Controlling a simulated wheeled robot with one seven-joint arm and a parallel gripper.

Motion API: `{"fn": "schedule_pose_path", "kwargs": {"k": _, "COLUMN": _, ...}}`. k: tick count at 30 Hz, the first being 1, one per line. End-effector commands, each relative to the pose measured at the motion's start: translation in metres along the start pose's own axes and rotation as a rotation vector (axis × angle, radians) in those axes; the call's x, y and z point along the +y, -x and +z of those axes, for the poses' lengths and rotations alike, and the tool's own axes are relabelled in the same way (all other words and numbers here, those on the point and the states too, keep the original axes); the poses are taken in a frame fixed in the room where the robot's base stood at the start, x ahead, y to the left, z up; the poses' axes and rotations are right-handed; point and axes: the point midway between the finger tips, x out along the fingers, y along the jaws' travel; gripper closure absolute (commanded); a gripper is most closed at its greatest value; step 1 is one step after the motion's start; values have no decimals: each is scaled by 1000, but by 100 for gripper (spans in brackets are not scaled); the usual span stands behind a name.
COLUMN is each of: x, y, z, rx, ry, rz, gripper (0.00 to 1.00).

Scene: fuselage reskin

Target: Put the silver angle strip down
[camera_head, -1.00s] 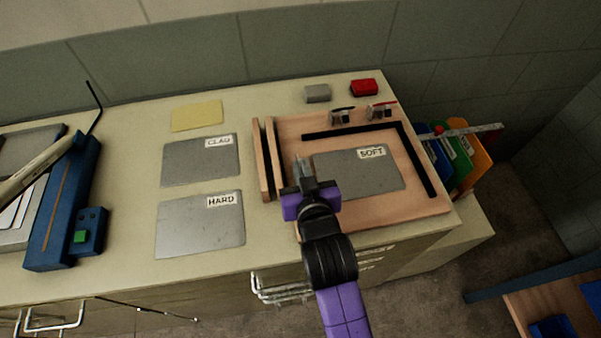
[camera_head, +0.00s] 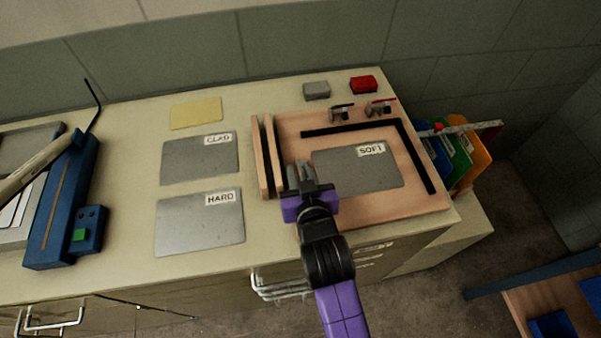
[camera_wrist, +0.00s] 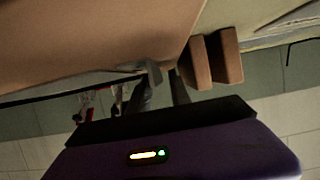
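My gripper (camera_head: 302,178) is over the left part of the wooden board (camera_head: 420,212), beside the upright wooden bars. A long grey speckled strip (camera_head: 475,129) lies across the tops of the coloured folders at the right, well away from my gripper. I cannot tell whether it is the silver angle strip.
A grey SOFT sheet (camera_head: 350,173) lies on the board inside a black L-shaped edge (camera_head: 415,155). CLAD (camera_head: 190,163) and HARD (camera_head: 190,225) sheets lie to the left. Wooden bars (camera_head: 272,160) stand at the board's left edge. Clamps (camera_head: 342,112) sit at its back.

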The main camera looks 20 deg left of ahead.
Motion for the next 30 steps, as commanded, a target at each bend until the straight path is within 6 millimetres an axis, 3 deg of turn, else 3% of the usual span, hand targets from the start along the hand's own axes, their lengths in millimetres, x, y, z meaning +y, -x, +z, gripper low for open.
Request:
{"fn": "schedule_pose_path", "kwargs": {"k": 7, "x": 0, "y": 17, "z": -2, "rx": 0, "ry": 0, "rz": 1, "gripper": 75}}
{"fn": "schedule_pose_path", "kwargs": {"k": 21, "x": 0, "y": 104, "z": -2, "rx": 0, "ry": 0, "rz": 0, "gripper": 75}}
{"fn": "schedule_pose_path", "kwargs": {"k": 30, "x": 0, "y": 121, "z": -2, "rx": 0, "ry": 0, "rz": 0, "gripper": 75}}
